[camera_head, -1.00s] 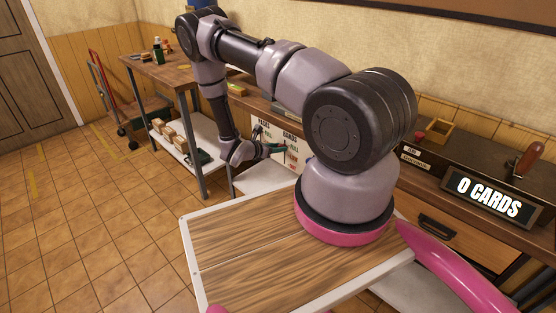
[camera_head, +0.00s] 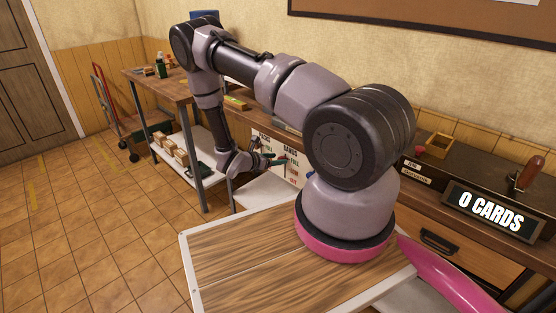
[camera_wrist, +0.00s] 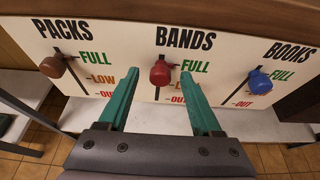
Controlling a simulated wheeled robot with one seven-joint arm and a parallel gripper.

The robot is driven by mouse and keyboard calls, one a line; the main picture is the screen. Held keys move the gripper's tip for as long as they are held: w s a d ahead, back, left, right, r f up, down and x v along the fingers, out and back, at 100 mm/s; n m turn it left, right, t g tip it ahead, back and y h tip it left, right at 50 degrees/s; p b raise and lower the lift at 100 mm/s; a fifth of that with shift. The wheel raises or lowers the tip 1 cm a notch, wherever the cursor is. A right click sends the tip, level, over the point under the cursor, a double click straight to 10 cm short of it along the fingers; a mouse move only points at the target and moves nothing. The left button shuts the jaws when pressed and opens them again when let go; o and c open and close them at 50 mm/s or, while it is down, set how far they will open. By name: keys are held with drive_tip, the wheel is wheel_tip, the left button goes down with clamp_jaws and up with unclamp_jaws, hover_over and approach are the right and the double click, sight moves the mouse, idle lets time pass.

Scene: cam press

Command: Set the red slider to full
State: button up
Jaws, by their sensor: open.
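The red slider knob (camera_wrist: 160,74) sits in a vertical slot under the word BANDS on a white panel (camera_wrist: 125,38). In the wrist view it appears beside the green FULL label (camera_wrist: 194,66), above the LOW and OUT labels, which my fingers partly cover. My gripper (camera_wrist: 158,76) is open, with one teal fingertip left and one right of the knob in the picture. A gap shows on both sides; how near the tips are in depth is unclear. In the head view, my gripper (camera_head: 275,160) is at the panel, small and partly overlapping it.
A brown knob (camera_wrist: 52,67) under PACKS and a blue knob (camera_wrist: 260,81) under BOOKS flank the red one. A white shelf (camera_wrist: 240,122) lies below the panel. A workbench with a "0 CARDS" sign (camera_head: 491,210) stands right; tiled floor is open at left.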

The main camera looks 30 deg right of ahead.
drive_tip(key=v, duration=0.9)
drive_tip(key=shift+a, duration=0.15)
drive_tip(key=shift+s+r, duration=0.1)
drive_tip(key=shift+r, duration=0.1)
drive_tip(key=s+d+r+m+g+y, duration=0.1)
drive_tip(key=s+r+m+g+y, duration=0.2)
drive_tip(key=r+m, duration=0.7)
drive_tip(key=s+r+m+g+y, duration=0.2)
drive_tip(key=s+r+m, duration=0.15)
drive_tip(key=r, duration=1.25)
drive_tip(key=s+a+r+m+t+y, duration=0.3)
drive_tip(key=s+r+m+y, duration=0.2)
drive_tip(key=s+r, duration=0.3)
drive_tip(key=s+a+r+m+t+y, duration=0.4)
drive_tip(key=s+r+m, duration=0.3)
drive_tip(key=r, duration=0.8)
drive_tip(key=shift+s+r+m+t+y, duration=0.15)
drive_tip(key=shift+s+m+t+y, duration=0.2)
drive_tip(key=shift+s, duration=0.65)
drive_tip(key=shift+c, duration=0.3)
